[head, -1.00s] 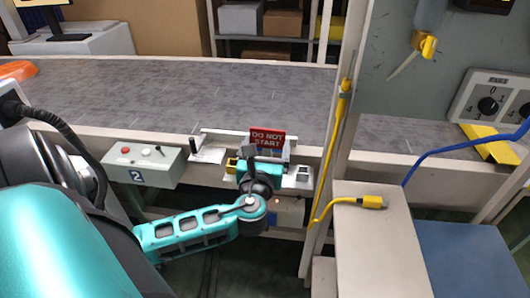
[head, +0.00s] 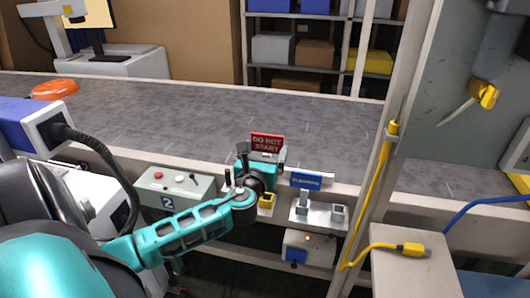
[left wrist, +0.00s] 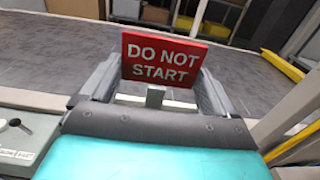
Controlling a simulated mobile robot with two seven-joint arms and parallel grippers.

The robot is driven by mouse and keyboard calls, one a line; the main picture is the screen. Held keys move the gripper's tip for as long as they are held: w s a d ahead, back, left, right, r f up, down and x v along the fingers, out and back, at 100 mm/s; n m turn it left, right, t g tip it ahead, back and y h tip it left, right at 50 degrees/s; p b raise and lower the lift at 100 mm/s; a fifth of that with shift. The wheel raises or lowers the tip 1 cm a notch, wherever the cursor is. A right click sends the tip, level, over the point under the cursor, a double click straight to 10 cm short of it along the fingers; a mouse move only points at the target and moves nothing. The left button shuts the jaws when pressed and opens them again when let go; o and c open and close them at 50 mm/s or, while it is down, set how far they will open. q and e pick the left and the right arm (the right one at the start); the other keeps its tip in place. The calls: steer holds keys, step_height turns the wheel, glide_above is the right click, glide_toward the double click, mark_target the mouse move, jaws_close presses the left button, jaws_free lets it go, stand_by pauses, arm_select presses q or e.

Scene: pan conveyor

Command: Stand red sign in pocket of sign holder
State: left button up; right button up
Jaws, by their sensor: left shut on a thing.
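The red sign (head: 267,143), lettered DO NOT START, is upright above my left gripper (head: 262,158). In the left wrist view the red sign (left wrist: 164,60) faces the camera between the two grey fingers, with a short pale stem (left wrist: 155,97) below it. My left gripper is shut on it; the exact grip contact is hard to see. A light grey holder with raised pockets (head: 318,216), probably the sign holder, sits on the ledge to the right of the gripper. A blue sign (head: 306,181) stands at its back. My right gripper is not in view.
A grey control box marked 2 (head: 175,190) is left of the gripper. A small yellow item (head: 267,201) is just below the gripper. A post with a yellow cable (head: 380,180) rises right of the holder. The conveyor belt (head: 210,110) behind is mostly clear.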

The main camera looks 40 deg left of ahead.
arm_select(q)
step_height(320, 180, down, 6)
steer(key=b, duration=0.4)
steer(key=shift+r+p, duration=0.1)
steer(key=shift+p, duration=0.3)
stand_by(1.9)
steer(key=shift+f, duration=0.2)
steer(key=shift+f+b, duration=0.3)
steer(key=shift+b, duration=0.15)
steer(key=shift+f+b, duration=1.4)
steer(key=shift+f, duration=0.4)
steer(key=o, duration=0.8)
